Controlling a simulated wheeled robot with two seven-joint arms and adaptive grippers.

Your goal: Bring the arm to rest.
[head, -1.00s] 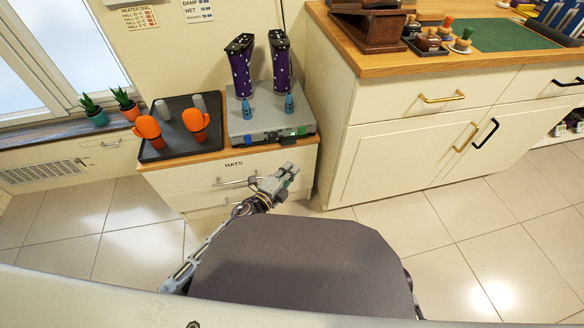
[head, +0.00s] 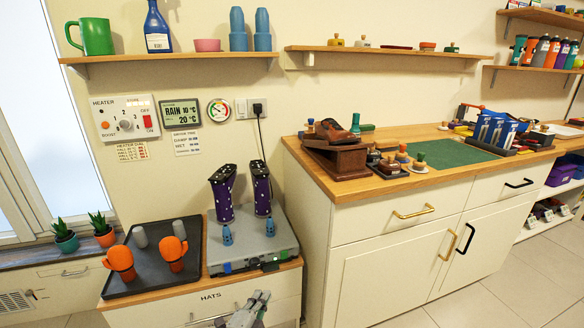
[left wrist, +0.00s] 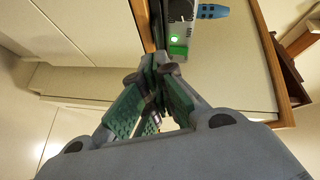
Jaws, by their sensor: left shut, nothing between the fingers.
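My left gripper (head: 262,298) shows at the bottom of the head view, in front of the cabinet drawer marked HATS (head: 210,297). In the left wrist view its green-padded fingers (left wrist: 155,75) meet at the tips, shut and empty. It is apart from the grey boot dryer (head: 250,240), whose lit green switch (left wrist: 178,48) shows just beyond the fingertips in the wrist view. My right gripper is in neither view.
Two purple dotted boots (head: 222,194) stand upside down on the dryer. A black tray (head: 150,282) with orange mittens (head: 120,262) sits to its left. A wooden counter (head: 370,188) and white cabinet (head: 380,265) stand to the right. Floor (head: 500,290) is clear at lower right.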

